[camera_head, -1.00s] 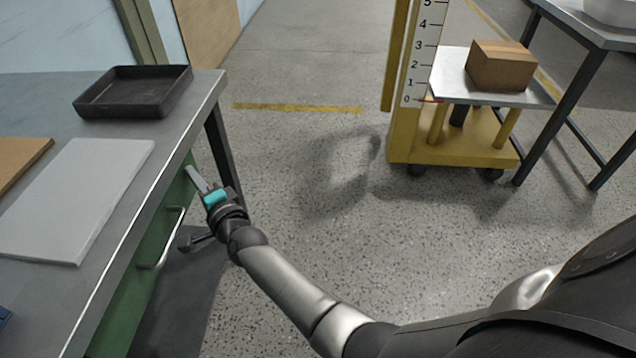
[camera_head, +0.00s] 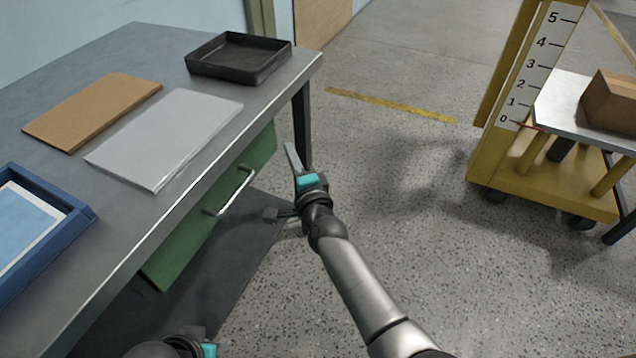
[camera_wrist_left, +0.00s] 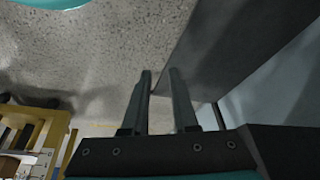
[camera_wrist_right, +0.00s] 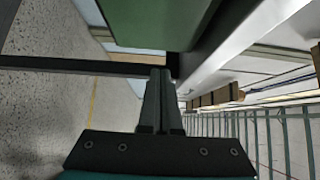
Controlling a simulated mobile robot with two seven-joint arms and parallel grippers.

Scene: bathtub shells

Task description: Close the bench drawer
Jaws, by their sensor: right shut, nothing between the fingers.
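The bench drawer has a green front (camera_head: 195,240) with a silver bar handle (camera_head: 236,190), under the grey bench top (camera_head: 150,190). No inside of the drawer shows, and I cannot tell whether its front is flush. My right gripper (camera_head: 290,150) is shut and empty, just right of the drawer front's far end, with a small visible gap in the head view. In the right wrist view the shut fingers (camera_wrist_right: 161,72) are below a green panel (camera_wrist_right: 160,22). My left gripper shows in its wrist view with fingers (camera_wrist_left: 160,72) apart and nothing between them.
On the bench are a black tray (camera_head: 240,75), a brown board (camera_head: 95,110), a grey sheet (camera_head: 165,140) and a blue-framed tray (camera_head: 60,200). A yellow lift cart (camera_head: 560,190) carrying a cardboard box (camera_head: 612,100) stands right. The floor between (camera_head: 400,210) is clear.

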